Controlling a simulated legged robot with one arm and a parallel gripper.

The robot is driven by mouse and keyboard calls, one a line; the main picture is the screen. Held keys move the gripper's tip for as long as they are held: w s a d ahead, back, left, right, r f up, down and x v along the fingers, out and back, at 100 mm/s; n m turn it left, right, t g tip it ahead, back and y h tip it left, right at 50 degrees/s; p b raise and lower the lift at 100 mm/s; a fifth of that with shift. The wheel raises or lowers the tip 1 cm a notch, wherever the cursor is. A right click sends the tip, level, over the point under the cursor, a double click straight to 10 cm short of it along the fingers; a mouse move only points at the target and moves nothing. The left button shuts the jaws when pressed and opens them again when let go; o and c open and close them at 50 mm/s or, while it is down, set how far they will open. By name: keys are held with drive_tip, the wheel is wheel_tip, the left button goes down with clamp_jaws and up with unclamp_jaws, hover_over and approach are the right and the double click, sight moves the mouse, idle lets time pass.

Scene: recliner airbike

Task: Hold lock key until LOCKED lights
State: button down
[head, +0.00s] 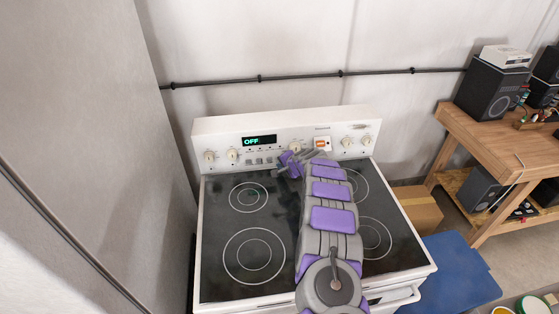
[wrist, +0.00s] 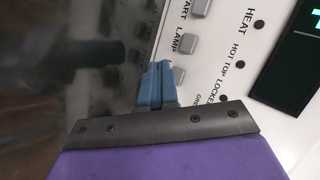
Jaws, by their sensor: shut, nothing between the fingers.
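The white stove panel (head: 220,138) carries a dark display (head: 258,141) reading OFF in green. In the wrist view the panel is turned sideways, with grey keys near START and LAMP (wrist: 187,43). A grey key (wrist: 179,75) beside my fingertips is partly hidden; its label is not readable. The LOCKED indicator dot (wrist: 223,98) looks dark. My gripper (wrist: 160,67) is shut and empty, its blue fingertips at the key row; I cannot tell whether they press a key. It also shows in the head view (head: 283,168), just below the panel.
The black cooktop (head: 215,205) with ring markings lies under my arm. A grey wall or cabinet (head: 80,120) stands close at the left. A wooden bench (head: 500,135) with speakers, a cardboard box (head: 418,208) and a blue mat (head: 460,270) are at the right.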

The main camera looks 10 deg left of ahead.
drive_tip(key=shift+w+a+r+p, duration=0.1)
drive_tip(key=shift+w+r+p, duration=0.05)
drive_tip(key=shift+w+p, duration=0.5)
idle(0.8)
drive_tip(key=shift+s+b, duration=0.1)
drive_tip(key=shift+b, duration=0.5)
idle(1.1)
drive_tip(key=shift+s+b, duration=0.2)
drive_tip(key=shift+b, duration=0.25)
drive_tip(key=shift+s+b, duration=0.4)
drive_tip(key=shift+b, duration=0.05)
drive_tip(key=shift+d, duration=0.2)
drive_tip(key=b, duration=0.1)
drive_tip(key=s+b, duration=0.1)
drive_tip(key=shift+s+d+f+b, duration=0.2)
drive_tip(key=shift+s+b, duration=0.1)
drive_tip(key=s+b, duration=0.1)
drive_tip(key=s+d+b, duration=0.1)
drive_tip(key=s+b, duration=0.1)
drive_tip(key=shift+s, duration=0.15)
drive_tip(key=shift+r, duration=0.15)
